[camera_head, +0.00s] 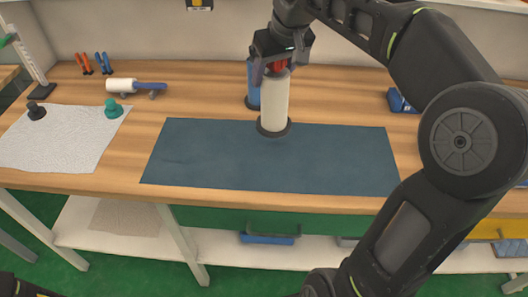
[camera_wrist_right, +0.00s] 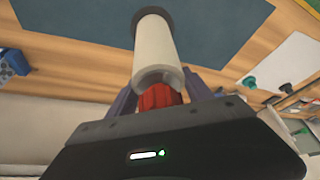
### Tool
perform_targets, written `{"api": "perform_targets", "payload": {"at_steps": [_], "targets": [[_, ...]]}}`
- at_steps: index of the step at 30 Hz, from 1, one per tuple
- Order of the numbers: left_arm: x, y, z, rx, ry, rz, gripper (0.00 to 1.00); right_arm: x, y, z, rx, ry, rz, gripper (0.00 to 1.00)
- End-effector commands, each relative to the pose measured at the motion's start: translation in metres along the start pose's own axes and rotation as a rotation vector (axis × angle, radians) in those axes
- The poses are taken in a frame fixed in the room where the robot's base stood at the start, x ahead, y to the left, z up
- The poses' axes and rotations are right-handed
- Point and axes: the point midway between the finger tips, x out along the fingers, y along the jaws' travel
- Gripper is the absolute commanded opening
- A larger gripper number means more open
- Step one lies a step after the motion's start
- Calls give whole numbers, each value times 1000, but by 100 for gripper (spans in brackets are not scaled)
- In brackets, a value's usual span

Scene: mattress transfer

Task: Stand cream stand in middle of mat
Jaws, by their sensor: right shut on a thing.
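The cream stand (camera_head: 274,102) is an upright cream cylinder with a dark round base and a red top. My right gripper (camera_head: 278,66) is shut on its red top from above. The right wrist view also shows the cream stand (camera_wrist_right: 155,50), with the red part (camera_wrist_right: 160,95) between the fingers. The dark blue mat (camera_head: 270,165) lies flat on the bench. The stand's base shows over the mat's back edge, near its left-right middle; I cannot tell whether it touches. My left gripper is out of view.
A blue cylinder (camera_head: 253,85) stands just behind the cream stand, partly hidden. A white sheet (camera_head: 60,140) with dark and green knobs lies at left. A white roller (camera_head: 122,85) and pliers lie at back left. A blue object (camera_head: 399,101) is at right. The mat's front is clear.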

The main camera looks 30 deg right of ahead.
Motion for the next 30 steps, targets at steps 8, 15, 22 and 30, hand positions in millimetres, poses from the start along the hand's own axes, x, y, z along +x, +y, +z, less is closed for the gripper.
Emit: {"api": "perform_targets", "payload": {"at_steps": [8,15,22,30], "targets": [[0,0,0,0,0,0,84,-2,0,0,10,-1,0,0],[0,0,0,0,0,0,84,10,0,6,10,-5,0,0],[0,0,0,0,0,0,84,43,0,20,10,-4,0,0],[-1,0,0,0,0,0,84,57,0,24,9,-1,0,0]]}}
